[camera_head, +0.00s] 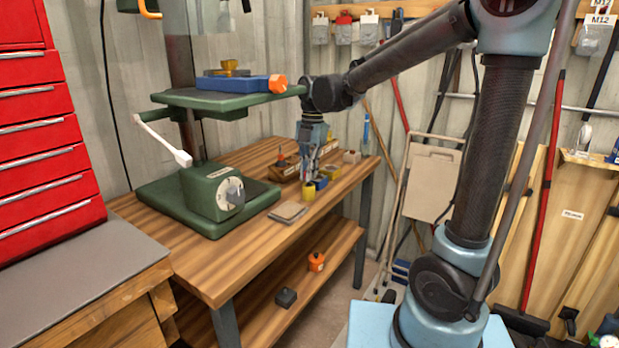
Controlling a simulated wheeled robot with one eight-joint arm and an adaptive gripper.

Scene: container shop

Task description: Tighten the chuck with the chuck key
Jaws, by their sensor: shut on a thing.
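My gripper (309,175) points down over the back right part of the wooden workbench (238,253), among small coloured items. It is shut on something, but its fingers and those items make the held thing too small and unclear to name. I cannot make out the chuck key for sure. The green drill press (165,203) stands on the bench to the left, with a white-faced dial (230,192) on its base. Its table (185,98) carries a blue vise (232,83). The press's upper part is cut off by the top edge, and no chuck can be made out.
Near my gripper are a yellow item (308,191), a blue item (321,184) and a wooden block (284,171). A flat grey pad (287,212) lies in front. A white-ended lever (165,140) sticks out from the press. A red drawer cabinet (45,150) stands left.

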